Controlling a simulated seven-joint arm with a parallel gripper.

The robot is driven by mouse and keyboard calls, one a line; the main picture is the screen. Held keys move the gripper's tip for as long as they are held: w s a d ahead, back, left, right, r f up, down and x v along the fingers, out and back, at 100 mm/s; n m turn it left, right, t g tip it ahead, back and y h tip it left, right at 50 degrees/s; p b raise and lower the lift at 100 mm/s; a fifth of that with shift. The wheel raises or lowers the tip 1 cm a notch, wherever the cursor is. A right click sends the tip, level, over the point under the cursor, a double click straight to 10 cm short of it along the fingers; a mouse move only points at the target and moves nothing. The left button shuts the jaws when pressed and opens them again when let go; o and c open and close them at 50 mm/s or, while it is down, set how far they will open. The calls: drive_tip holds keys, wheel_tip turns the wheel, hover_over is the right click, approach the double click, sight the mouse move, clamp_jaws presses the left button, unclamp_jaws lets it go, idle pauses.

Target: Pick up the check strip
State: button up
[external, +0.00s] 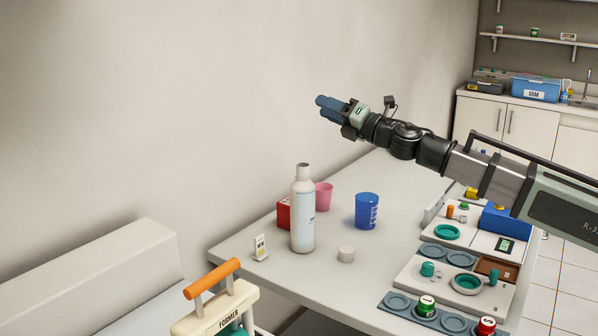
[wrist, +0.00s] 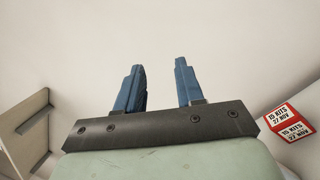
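A small white upright piece with a yellowish-green mark, which looks like the check strip (external: 260,247), stands near the table's left front corner in the external view. I cannot read any label on it. My gripper (external: 322,107) is high above the table, up and to the right of the strip in the picture, and points toward the wall. In the wrist view my gripper (wrist: 160,65) has its two blue fingers apart with nothing between them. The strip does not show in the wrist view.
A white bottle (external: 302,225) stands right of the strip, partly hiding a red box (external: 284,213), also in the wrist view (wrist: 292,127). A pink cup (external: 323,196), blue cup (external: 367,210) and white cap (external: 346,254) are nearby. Trays (external: 410,272) fill the table's right side.

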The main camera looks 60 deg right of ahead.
drive_tip(key=w+d+r+m+g+h, duration=0.15)
drive_tip(key=w+m+h, duration=0.25)
drive_tip(key=m, duration=0.5)
drive_tip(key=w+d+m+g+h, duration=0.2)
drive_tip(key=w+d+m+h, duration=0.15)
drive_tip(key=m, duration=0.55)
drive_tip(key=m+g+y, duration=0.8)
drive_tip(key=m+g, duration=0.9)
drive_tip(key=m, duration=1)
hover_over(260, 256)
wheel_tip(260, 256, down, 19)
drive_tip(key=shift+h, duration=0.25)
drive_tip(key=f, duration=0.5)
drive_tip(key=d+f, duration=0.1)
drive_tip(key=f, duration=0.2)
drive_tip(key=shift+f, duration=0.35)
drive_tip(key=shift+w+a+f, duration=0.1)
drive_tip(key=shift+a+f, duration=0.05)
drive_tip(key=shift+f, duration=1.2)
drive_tip(key=shift+w+a+f, duration=0.1)
drive_tip(key=shift+f, duration=1.25)
